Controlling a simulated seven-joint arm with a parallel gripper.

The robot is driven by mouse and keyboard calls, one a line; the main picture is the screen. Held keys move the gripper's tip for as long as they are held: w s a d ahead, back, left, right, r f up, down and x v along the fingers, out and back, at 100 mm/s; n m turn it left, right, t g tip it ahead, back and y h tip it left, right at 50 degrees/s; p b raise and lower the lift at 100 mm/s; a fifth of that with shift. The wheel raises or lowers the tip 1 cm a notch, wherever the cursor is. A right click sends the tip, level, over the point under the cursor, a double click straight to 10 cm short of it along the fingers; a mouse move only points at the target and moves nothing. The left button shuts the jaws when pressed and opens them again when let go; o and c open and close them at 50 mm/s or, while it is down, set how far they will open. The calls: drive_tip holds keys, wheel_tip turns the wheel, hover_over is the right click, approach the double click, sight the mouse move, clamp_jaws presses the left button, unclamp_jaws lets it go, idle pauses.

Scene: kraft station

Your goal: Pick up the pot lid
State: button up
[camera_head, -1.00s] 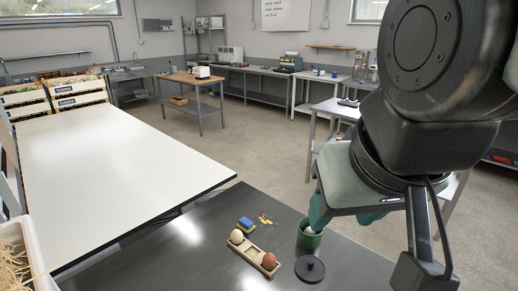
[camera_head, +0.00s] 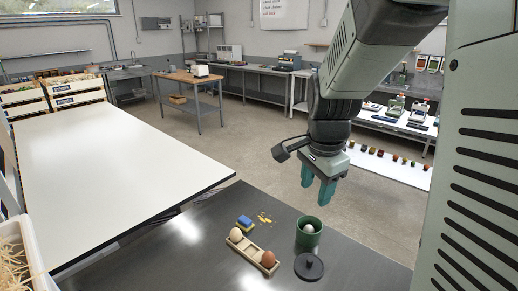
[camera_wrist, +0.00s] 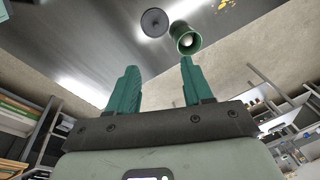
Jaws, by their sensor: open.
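The pot lid (camera_head: 309,267) is a dark round disc with a small knob on top. It lies flat on the dark tabletop, in front of the green pot (camera_head: 309,233), and also shows at the top of the wrist view (camera_wrist: 154,22). The pot stands upright and open, with a white egg-like thing (camera_head: 309,228) inside. My gripper (camera_head: 316,193) has green fingers and hangs above and behind the pot, well clear of the lid. In the wrist view the fingers (camera_wrist: 158,85) stand apart with nothing between them.
A wooden holder (camera_head: 250,250) with a white egg and a brown egg stands left of the lid. A blue and yellow sponge (camera_head: 245,222) and yellow crumbs (camera_head: 264,217) lie behind it. A white table (camera_head: 110,185) is at left. The dark tabletop (camera_head: 200,250) has free room.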

drive_tip(key=w+d+f+m+g, duration=0.1)
drive_tip(key=w+f+m, duration=0.2)
drive_tip(key=f, duration=0.3)
drive_tip(key=w+d+f+m+g, duration=0.1)
drive_tip(key=w+d+f+m, duration=0.15)
drive_tip(key=f, duration=0.45)
drive_tip(key=m, duration=0.4)
hover_over(310, 260)
wheel_tip(310, 260, down, 8)
wheel_tip(310, 260, down, 5)
drive_tip(key=shift+r, duration=0.1)
drive_tip(key=shift+f, duration=2.95)
clamp_jaws()
